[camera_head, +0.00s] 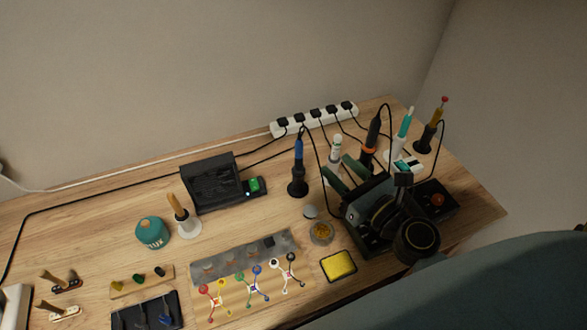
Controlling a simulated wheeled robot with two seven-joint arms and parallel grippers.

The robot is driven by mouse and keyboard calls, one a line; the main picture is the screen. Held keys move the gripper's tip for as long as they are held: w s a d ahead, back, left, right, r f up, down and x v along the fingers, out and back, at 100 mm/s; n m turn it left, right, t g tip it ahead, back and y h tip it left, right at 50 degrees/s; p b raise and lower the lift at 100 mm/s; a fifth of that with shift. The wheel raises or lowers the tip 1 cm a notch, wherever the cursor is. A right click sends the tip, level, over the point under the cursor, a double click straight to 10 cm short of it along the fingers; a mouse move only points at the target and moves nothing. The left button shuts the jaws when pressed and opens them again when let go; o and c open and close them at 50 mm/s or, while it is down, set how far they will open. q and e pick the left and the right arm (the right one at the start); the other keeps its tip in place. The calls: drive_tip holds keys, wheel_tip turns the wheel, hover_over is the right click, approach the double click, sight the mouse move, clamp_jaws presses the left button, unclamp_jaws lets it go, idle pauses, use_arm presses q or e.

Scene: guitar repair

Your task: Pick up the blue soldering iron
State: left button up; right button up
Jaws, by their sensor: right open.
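The blue soldering iron (298,152) stands upright in a black round-based stand (298,187), near the middle of the bench. A black cable runs from its top. My right gripper (343,171) is open, with its two green fingers pointing up and left. In the picture the fingers are to the right of the blue iron and its stand, apart from them. A white-handled iron (336,148) shows just behind the fingers, its lower part partly hidden by them. My left gripper is not in view.
An orange-and-black iron (371,133), a teal-and-white iron (405,122) and a yellow-handled iron (434,125) stand at the right. A white power strip (314,120) lies behind. A black box (209,183) is to the left; a yellow sponge (339,265) is in front.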

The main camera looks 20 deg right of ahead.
drive_tip(key=b, duration=0.6)
approach(301, 161)
drive_tip(key=w, duration=0.3)
drive_tip(key=w+a, duration=0.1)
drive_tip(key=w, duration=0.3)
drive_tip(key=w+a, duration=0.1)
drive_tip(key=w, duration=0.2)
drive_tip(key=shift+w+p, duration=0.4)
drive_tip(key=shift+c, duration=1.4)
drive_tip(key=c, duration=0.5)
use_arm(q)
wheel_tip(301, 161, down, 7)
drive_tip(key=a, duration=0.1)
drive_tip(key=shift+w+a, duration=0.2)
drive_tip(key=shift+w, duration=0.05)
use_arm(e)
clamp_jaws()
